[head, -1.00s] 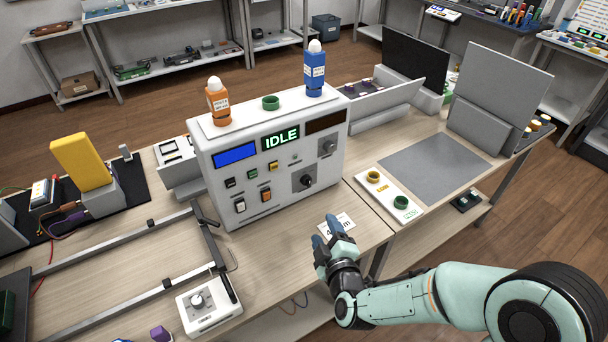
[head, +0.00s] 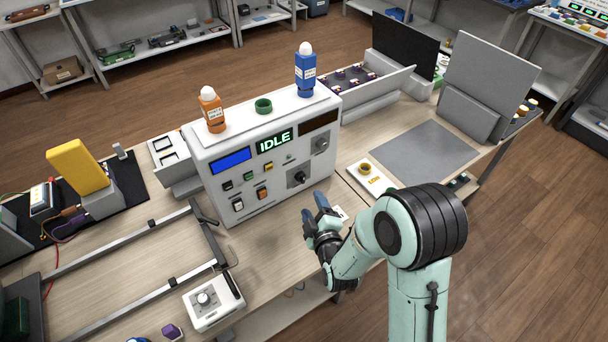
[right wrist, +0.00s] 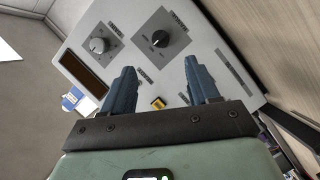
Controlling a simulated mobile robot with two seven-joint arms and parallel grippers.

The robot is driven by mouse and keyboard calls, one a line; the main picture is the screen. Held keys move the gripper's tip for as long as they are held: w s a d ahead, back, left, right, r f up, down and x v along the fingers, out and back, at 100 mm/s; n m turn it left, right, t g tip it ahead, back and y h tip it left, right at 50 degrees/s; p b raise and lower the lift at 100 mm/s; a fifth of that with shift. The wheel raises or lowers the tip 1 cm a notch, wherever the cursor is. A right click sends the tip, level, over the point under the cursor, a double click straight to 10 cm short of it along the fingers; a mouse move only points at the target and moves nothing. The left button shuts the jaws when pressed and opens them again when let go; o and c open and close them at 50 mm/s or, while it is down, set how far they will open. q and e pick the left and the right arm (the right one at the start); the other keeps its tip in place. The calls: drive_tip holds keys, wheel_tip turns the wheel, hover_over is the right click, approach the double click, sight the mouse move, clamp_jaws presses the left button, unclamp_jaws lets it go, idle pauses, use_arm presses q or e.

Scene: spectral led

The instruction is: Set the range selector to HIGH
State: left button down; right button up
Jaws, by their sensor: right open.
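The white instrument box shows "IDLE" on its green display (head: 275,142). On the right of its front panel is a black pointer knob (head: 300,178) on a dark square plate. A smaller grey knob (head: 321,144) sits above it. Both show in the right wrist view, the black knob (right wrist: 160,40) beyond my fingertips and the grey knob (right wrist: 98,45) to its left. My left gripper is not in view.
A small white box with a dial (head: 213,299) stands at the front, beside a metal frame (head: 130,245). A grey mat (head: 425,155) lies on the right bench.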

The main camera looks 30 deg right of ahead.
sight(303, 181)
drive_tip(key=x, duration=1.1)
drive_tip(key=shift+a+p, duration=0.1)
drive_tip(key=shift+p, duration=0.2)
drive_tip(key=shift+s, duration=0.1)
drive_tip(key=c, duration=1)
